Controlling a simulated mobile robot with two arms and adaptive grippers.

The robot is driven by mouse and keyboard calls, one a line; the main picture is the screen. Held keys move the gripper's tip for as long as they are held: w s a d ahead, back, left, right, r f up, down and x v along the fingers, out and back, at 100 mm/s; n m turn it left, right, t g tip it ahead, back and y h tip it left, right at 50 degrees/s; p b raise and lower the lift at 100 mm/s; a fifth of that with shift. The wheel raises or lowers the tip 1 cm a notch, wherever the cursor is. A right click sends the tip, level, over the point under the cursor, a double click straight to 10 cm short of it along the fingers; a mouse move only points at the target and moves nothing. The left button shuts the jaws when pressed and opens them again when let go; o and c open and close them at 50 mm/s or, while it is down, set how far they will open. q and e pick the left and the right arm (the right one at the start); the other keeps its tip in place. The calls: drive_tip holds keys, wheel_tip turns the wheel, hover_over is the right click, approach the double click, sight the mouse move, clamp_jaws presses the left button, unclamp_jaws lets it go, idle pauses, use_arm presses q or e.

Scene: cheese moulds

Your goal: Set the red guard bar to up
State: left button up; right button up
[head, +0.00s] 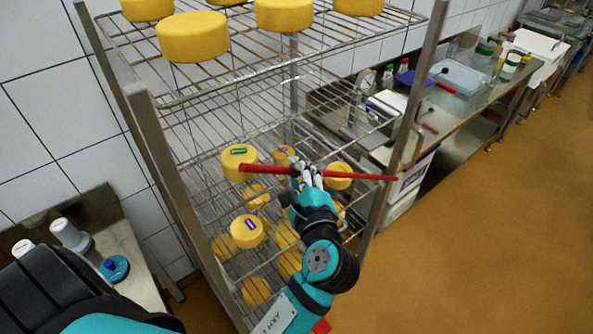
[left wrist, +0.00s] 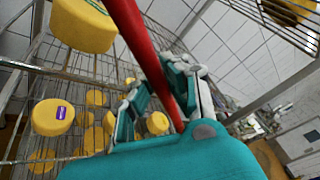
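The red guard bar (head: 268,169) lies almost level across the front of the wire rack in the head view, at the height of a middle shelf. It also shows large in the left wrist view (left wrist: 143,42), running down from the top toward my palm. My left gripper (head: 308,172) is at the middle of the bar. Its fingers (left wrist: 160,92) lie on either side of the bar in the left wrist view, very close to it. Whether they press on it I cannot tell. My right gripper is not in view.
The rack's metal posts (head: 408,120) stand at both sides of the bar. Yellow cheeses (head: 193,36) sit on the top shelf and several more on lower shelves. A steel bench (head: 440,118) with bottles and trays runs along the wall. The floor at right (head: 490,230) is clear.

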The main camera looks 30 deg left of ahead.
use_arm(q)
drive_tip(key=o, duration=0.5)
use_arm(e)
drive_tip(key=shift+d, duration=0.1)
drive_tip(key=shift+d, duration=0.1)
use_arm(q)
drive_tip(key=shift+f, duration=0.1)
drive_tip(key=s+a+f+n+b, duration=0.1)
drive_tip(key=s+f+n+b, duration=0.1)
drive_tip(key=f+b, duration=0.7)
drive_tip(key=s+a+f+n+t+y+b, duration=0.1)
drive_tip(key=s+f+b, duration=0.3)
drive_tip(key=f+b, duration=0.5)
drive_tip(key=s+a+f+n+y+b, duration=0.1)
drive_tip(key=s+f+n+b, duration=0.2)
drive_tip(key=f+b, duration=0.6)
drive_tip(key=shift+a+f+n+t, duration=0.15)
drive_tip(key=shift+a+f+t, duration=0.05)
drive_tip(key=shift+f, duration=0.35)
drive_tip(key=shift+a+f+n+t, duration=0.15)
drive_tip(key=shift+f+t, duration=0.05)
drive_tip(key=shift+f, duration=0.3)
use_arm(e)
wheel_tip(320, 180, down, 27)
